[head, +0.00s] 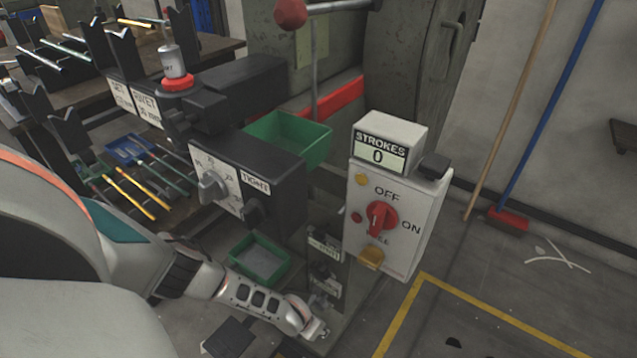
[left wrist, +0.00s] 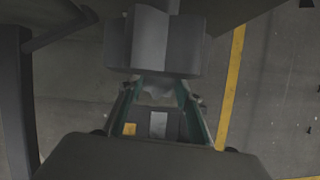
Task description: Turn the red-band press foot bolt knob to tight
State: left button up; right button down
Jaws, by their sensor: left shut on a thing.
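The press with the red band (head: 345,97) stands in the middle of the head view. Low on it, near the floor, are small dark plates with labels (head: 325,246). My left gripper (head: 317,330) is down at the foot of this press, below the labels. In the left wrist view the fingers of my left gripper (left wrist: 158,102) are shut on a small light grey piece, the foot bolt knob (left wrist: 157,90). The knob is mostly hidden by the gripper, and its pointing direction cannot be read. My right gripper is in neither view.
A control box (head: 390,220) with a red switch and a strokes counter reading 0 (head: 379,155) stands right of the gripper. A dark box with a grey knob (head: 212,187) overhangs my left arm. Green bins (head: 260,260) sit close by.

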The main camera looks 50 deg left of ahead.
pick_arm(q)
jog(key=shift+s+f+m+h+b, duration=0.15)
jog(key=shift+m+h+b, duration=0.4)
jog(key=shift+m, duration=0.95)
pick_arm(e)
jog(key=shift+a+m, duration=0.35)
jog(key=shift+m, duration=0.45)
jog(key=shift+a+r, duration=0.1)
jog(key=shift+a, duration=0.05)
pick_arm(q)
jog(key=o, duration=1.1)
jog(key=shift+a, duration=0.1)
